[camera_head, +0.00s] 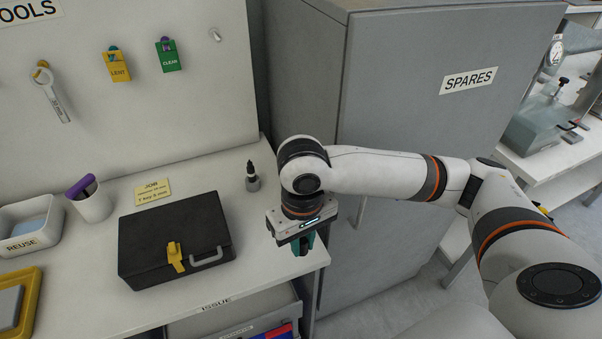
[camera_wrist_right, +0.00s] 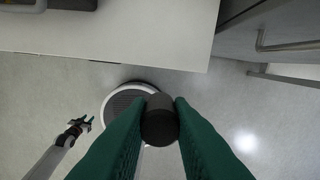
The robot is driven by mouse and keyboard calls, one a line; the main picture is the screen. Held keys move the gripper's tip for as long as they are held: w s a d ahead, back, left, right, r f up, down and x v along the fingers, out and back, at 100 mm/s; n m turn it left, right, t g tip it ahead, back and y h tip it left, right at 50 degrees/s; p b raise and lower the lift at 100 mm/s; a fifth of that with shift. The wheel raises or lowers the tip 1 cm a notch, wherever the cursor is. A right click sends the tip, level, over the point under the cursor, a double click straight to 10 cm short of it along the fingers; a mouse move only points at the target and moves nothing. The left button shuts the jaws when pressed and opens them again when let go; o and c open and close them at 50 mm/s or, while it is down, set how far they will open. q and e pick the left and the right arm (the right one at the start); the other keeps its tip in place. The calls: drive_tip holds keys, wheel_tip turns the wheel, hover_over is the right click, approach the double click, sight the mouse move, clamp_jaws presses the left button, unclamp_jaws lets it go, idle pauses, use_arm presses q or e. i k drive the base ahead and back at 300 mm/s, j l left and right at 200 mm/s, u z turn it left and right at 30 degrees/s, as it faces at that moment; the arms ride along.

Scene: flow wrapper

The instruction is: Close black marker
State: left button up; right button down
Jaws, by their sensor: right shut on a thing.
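The black marker (camera_head: 251,171) stands upright in a small grey holder (camera_head: 253,185) near the back right of the bench, its narrow tip pointing up. My right gripper (camera_head: 303,243) is in front and to the right of it, over the bench's right edge, pointing down. In the right wrist view its green fingers are shut on a short dark cylinder (camera_wrist_right: 159,121) that looks like the marker's cap. The cap and marker are well apart. My left gripper (camera_wrist_right: 82,127) shows small at the left of the wrist view, away from the bench; its jaw opening is too small to judge.
A black case (camera_head: 170,235) with a yellow latch lies on the bench, left of the marker. A white cup (camera_head: 93,206) and the REUSE bin (camera_head: 30,241) stand further left. The grey SPARES cabinet (camera_head: 400,100) rises close on the right. Bench surface between case and marker is clear.

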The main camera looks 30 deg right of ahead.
sight(251, 171)
drive_tip(key=k+l+z, duration=0.2)
drive_tip(key=l+z, duration=0.15)
drive_tip(key=l, duration=0.65)
drive_tip(key=l+z, duration=0.35)
drive_tip(key=l, duration=0.6)
